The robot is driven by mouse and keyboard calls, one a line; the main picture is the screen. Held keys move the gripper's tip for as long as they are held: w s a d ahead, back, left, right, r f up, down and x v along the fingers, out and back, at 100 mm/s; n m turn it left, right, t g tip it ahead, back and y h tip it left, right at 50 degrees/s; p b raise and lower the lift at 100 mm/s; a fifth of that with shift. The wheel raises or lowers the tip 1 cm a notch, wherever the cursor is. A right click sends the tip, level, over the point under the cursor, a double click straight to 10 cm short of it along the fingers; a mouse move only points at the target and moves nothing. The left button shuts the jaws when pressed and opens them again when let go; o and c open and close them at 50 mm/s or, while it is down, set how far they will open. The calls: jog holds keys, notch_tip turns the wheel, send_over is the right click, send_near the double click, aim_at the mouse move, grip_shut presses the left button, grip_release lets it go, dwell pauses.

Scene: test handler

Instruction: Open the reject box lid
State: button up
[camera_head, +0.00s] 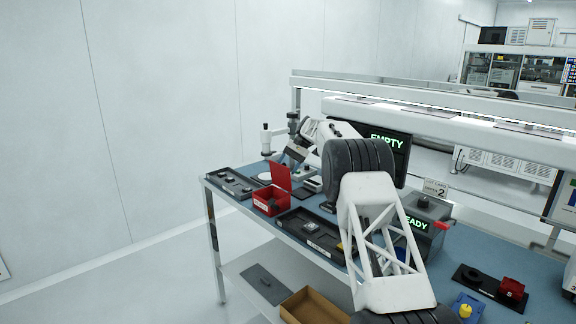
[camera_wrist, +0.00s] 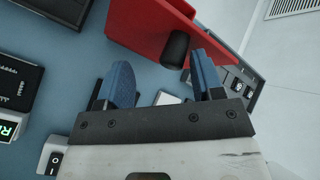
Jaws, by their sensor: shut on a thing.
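The red reject box (camera_head: 266,207) stands on the blue bench at the left, with a white label on its front. Its red lid (camera_head: 280,176) is raised, roughly upright, and the box top is open. In the wrist view the red lid (camera_wrist: 140,32) shows at the top, with a black knob (camera_wrist: 175,50) on it. In the head view my gripper (camera_head: 291,156) is just above and behind the lid.
A dark tray (camera_head: 231,183) stands left of the box and another (camera_head: 310,238) in front of it. A microscope (camera_head: 267,140) stands behind. A tester marked READY (camera_head: 425,226) and an EMPTY display (camera_head: 386,140) are at the right. My arm hides part of the bench.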

jog(key=shift+w+d+f, duration=0.1)
jog(key=shift+d+f, duration=0.1)
jog(key=shift+f, duration=0.1)
jog(key=shift+c, duration=0.2)
jog(key=shift+w+d+r, duration=0.25)
jog(key=shift+w+r, duration=0.05)
jog(key=shift+r, duration=0.2)
jog(key=shift+c, duration=0.4)
jog(key=v, duration=0.6)
jog(key=shift+r, duration=0.45)
